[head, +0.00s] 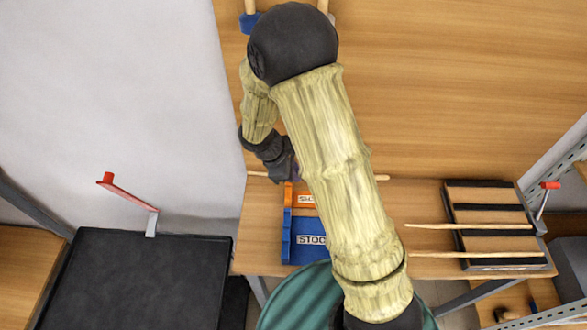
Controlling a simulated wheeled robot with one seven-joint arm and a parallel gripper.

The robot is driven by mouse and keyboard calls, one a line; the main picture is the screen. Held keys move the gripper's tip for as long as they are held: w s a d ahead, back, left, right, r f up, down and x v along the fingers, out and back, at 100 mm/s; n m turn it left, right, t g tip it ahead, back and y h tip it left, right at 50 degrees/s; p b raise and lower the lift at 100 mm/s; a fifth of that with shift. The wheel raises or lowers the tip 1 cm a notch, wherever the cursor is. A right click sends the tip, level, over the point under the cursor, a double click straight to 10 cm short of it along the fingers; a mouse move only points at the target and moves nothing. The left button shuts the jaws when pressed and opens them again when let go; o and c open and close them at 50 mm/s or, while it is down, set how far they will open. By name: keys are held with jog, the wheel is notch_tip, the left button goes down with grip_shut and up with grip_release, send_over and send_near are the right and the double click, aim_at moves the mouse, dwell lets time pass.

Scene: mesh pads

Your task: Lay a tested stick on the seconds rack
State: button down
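My gripper (287,170) is at the end of my bent arm, above the back left of the small wooden table. A thin pale stick (258,173) lies level across it, its left end showing beside the gripper and its right end (382,178) past my arm. My arm hides the stick's middle and the fingertips, so I cannot tell whether they grip it. A black and wood rack (487,210) stands at the table's right. Two sticks, one (470,226) behind the other (465,254), lie across it and stick out to the left. I cannot read which rack is for seconds.
A blue holder (292,255) marked STOCK and an orange labelled one (303,193) stand partly behind my arm. A black surface (140,285) with a red lever (125,190) is at left. A green round bin (300,300) is in front. A red-topped lever (547,190) stands right of the rack.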

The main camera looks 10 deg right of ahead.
jog(key=shift+f, duration=0.15)
jog(key=shift+w+f+b, duration=0.1)
jog(key=shift+f+b, duration=0.7)
jog(key=shift+d+f+b, duration=0.15)
jog(key=shift+f+b, duration=0.45)
jog(key=shift+f, duration=0.15)
jog(key=shift+f+b, duration=1.85)
jog(key=shift+f, duration=0.3)
jog(key=c, duration=1.4)
grip_release()
jog(key=shift+o, duration=0.2)
jog(key=v, duration=1.7)
jog(key=shift+a+r+p, duration=0.2)
jog(key=shift+p, duration=0.15)
